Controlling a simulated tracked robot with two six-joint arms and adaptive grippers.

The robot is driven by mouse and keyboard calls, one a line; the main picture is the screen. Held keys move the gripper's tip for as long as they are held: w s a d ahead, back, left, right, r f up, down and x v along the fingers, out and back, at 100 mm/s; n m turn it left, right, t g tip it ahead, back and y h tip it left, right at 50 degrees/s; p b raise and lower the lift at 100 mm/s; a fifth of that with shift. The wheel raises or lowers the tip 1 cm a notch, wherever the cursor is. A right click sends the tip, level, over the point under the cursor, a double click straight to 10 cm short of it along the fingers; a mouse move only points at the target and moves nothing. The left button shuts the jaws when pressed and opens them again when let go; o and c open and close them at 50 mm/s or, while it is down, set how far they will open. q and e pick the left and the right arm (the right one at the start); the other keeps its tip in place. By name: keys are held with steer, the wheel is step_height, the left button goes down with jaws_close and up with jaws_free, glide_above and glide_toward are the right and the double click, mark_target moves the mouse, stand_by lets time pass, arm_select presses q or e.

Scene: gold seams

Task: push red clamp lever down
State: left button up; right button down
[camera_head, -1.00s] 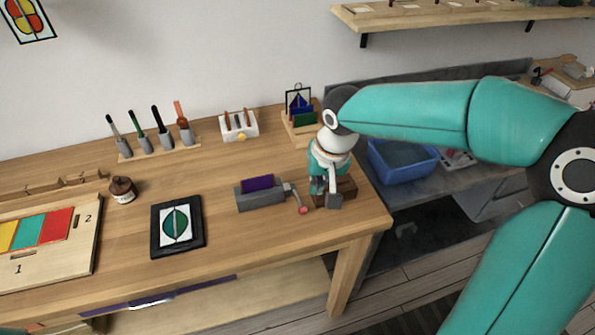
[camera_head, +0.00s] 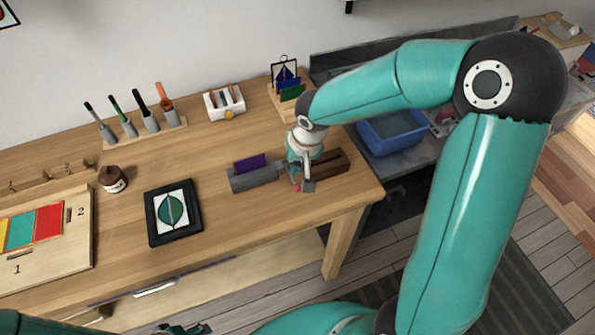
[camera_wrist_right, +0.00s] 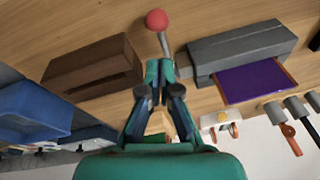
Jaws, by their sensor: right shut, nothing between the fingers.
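The red clamp lever has a round red knob (camera_wrist_right: 157,19) on a thin metal stem (camera_wrist_right: 166,45). It joins the end of a grey clamp (camera_head: 256,178), which holds a purple plate (camera_head: 250,163). In the right wrist view the clamp (camera_wrist_right: 240,48) lies to the right of the stem. My right gripper (camera_wrist_right: 159,69) is shut and empty, its fingertips close beside the stem. Whether they touch it, I cannot tell. In the head view the right gripper (camera_head: 302,187) partly hides the lever. Dark teal parts at the bottom edge may be my left gripper, mostly cut off.
A brown wooden block (camera_wrist_right: 93,68) lies beside the gripper. A blue bin (camera_head: 392,133) stands right of the table. A tool rack (camera_head: 145,132), a white holder (camera_head: 224,103) and a black-framed panel (camera_head: 173,212) stand on the table. Bare wood lies in front of the clamp.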

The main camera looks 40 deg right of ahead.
steer(key=shift+s+a+f, duration=0.2)
steer(key=shift+s+a, duration=0.05)
steer(key=shift+s, duration=0.25)
steer(key=shift+s+a+f, duration=0.2)
steer(key=shift+s+a, duration=0.05)
steer(key=shift+s, duration=0.2)
